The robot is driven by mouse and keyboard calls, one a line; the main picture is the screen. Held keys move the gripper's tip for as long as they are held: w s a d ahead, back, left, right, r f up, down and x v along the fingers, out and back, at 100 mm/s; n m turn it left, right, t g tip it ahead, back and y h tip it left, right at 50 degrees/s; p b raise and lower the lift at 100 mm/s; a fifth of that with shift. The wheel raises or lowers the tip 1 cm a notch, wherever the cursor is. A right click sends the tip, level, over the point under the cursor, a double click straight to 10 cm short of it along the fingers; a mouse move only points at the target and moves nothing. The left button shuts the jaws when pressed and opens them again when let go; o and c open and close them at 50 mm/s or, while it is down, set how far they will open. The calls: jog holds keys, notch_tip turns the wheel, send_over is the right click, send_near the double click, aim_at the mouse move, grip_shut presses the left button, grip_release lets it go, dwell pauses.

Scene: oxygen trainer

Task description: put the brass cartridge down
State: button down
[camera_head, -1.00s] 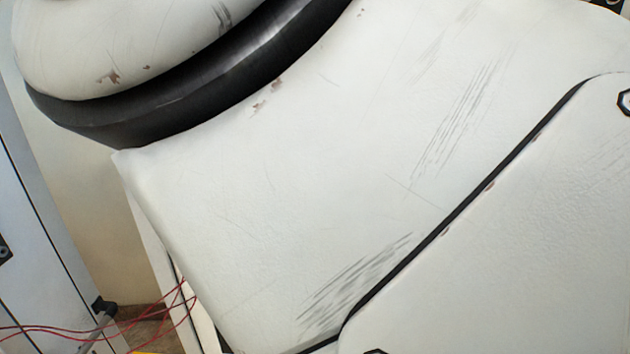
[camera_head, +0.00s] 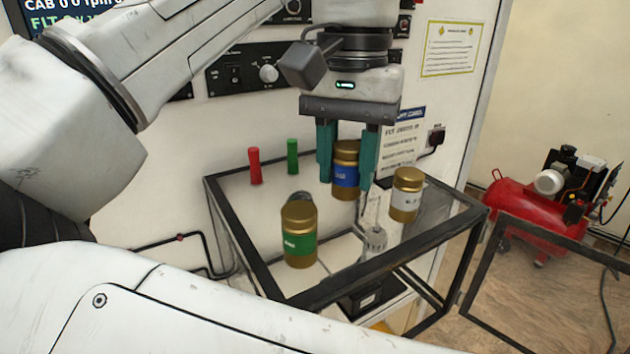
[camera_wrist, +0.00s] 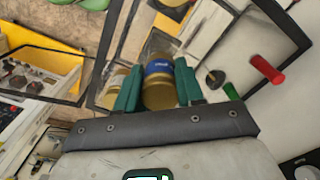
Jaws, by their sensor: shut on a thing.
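My gripper (camera_head: 346,184) is shut on a brass cartridge with a blue label (camera_head: 345,172). Its teal fingers stand on either side of the cartridge, which is upright over the black-framed table (camera_head: 425,239). I cannot tell whether the cartridge's base touches the surface. The held cartridge also shows between the fingers in the wrist view (camera_wrist: 159,92). A brass cartridge with a green label (camera_head: 299,236) stands in front and to the left on the table. Another with a white label (camera_head: 406,195) stands to the right of my gripper.
A red cylinder (camera_head: 255,166) and a green cylinder (camera_head: 292,156) stand at the table's back left. A panel with a knob (camera_head: 268,73) is behind. A red compressor (camera_head: 540,220) stands on the floor at right.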

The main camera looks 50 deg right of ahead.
aim_at(343, 189)
jog(key=shift+w+f+b, duration=0.2)
jog(key=shift+f+b, duration=0.45)
jog(key=shift+f, duration=1.1)
jog(key=shift+f, duration=0.15)
jog(key=c, duration=0.7)
grip_release()
notch_tip(343, 189, up, 12)
jog(key=shift+r+p, duration=0.2)
jog(key=shift+p, duration=0.45)
jog(key=shift+s+f, duration=0.1)
